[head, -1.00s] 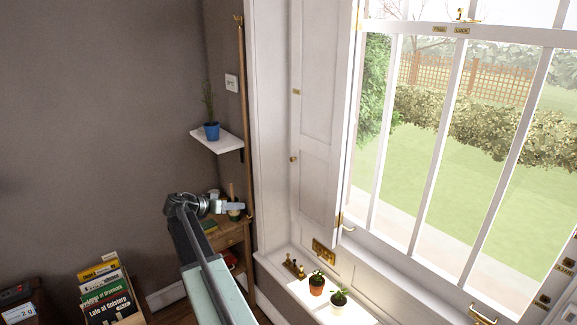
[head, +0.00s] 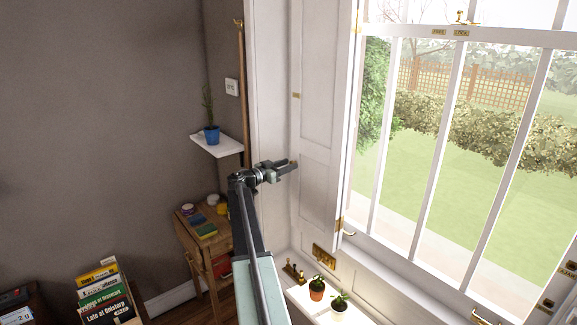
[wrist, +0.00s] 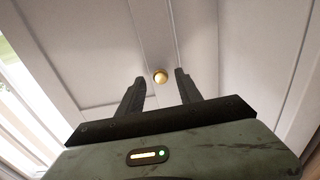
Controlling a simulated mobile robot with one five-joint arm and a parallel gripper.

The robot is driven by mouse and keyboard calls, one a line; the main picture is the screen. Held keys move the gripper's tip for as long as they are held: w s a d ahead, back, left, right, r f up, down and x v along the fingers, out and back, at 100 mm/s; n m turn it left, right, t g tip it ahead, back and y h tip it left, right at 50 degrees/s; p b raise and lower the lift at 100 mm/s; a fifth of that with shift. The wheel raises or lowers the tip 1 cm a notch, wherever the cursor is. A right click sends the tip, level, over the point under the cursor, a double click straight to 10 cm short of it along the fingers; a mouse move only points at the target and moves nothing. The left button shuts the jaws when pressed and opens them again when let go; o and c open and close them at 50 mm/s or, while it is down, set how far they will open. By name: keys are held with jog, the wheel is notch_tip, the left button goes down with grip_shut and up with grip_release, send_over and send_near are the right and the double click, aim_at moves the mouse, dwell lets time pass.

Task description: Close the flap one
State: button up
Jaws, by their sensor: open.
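A tall white panelled shutter flap (head: 318,112) stands at the left side of the window, at an angle to the glass. It seems to be flap one, but no label shows. My gripper (head: 291,164) is in front of the flap's lower half. In the wrist view, the open fingers (wrist: 158,82) point at the flap's panels (wrist: 95,50). A small round brass knob (wrist: 160,76) on it shows between the fingertips, with nothing gripped. Whether the fingers touch the flap cannot be told. In the head view my gripper mostly covers the knob.
Two potted plants (head: 317,289) stand on the sill below the flap. A white shelf (head: 217,144) with a blue pot and a wooden side table (head: 205,240) are left of my arm. The window (head: 450,150) is at the right.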

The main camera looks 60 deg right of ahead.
jog(key=shift+d, duration=0.25)
grip_shut()
jog(key=shift+s, duration=0.15)
dwell(1.0)
